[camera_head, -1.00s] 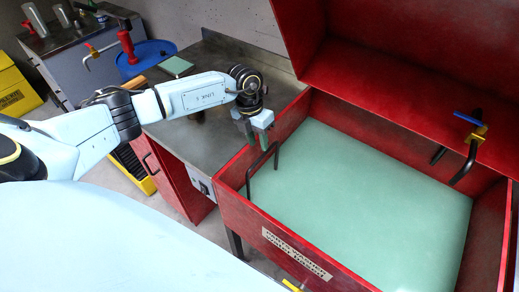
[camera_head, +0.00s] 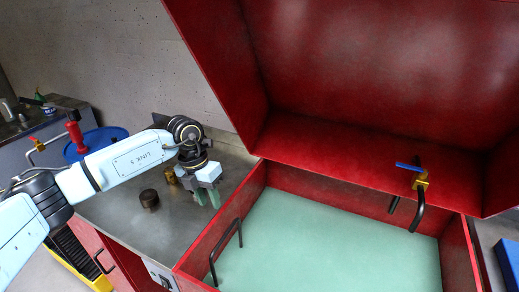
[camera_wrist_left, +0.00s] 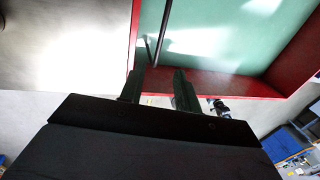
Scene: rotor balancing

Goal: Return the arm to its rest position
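My left arm reaches in from the left in the head view. Its gripper (camera_head: 207,198) points down above the grey metal bench top, just left of the red tub. In the left wrist view the two dark fingers (camera_wrist_left: 158,88) stand apart with a clear gap and nothing between them. The black bar handle (camera_head: 226,250) at the tub's left wall is apart from the fingers in the head view. My right arm and gripper are not in view.
The red tub (camera_head: 205,250) holds a pale green surface (camera_head: 320,240), and its red lid (camera_head: 370,70) stands open. A valve with blue lever (camera_head: 419,180) is at the back.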

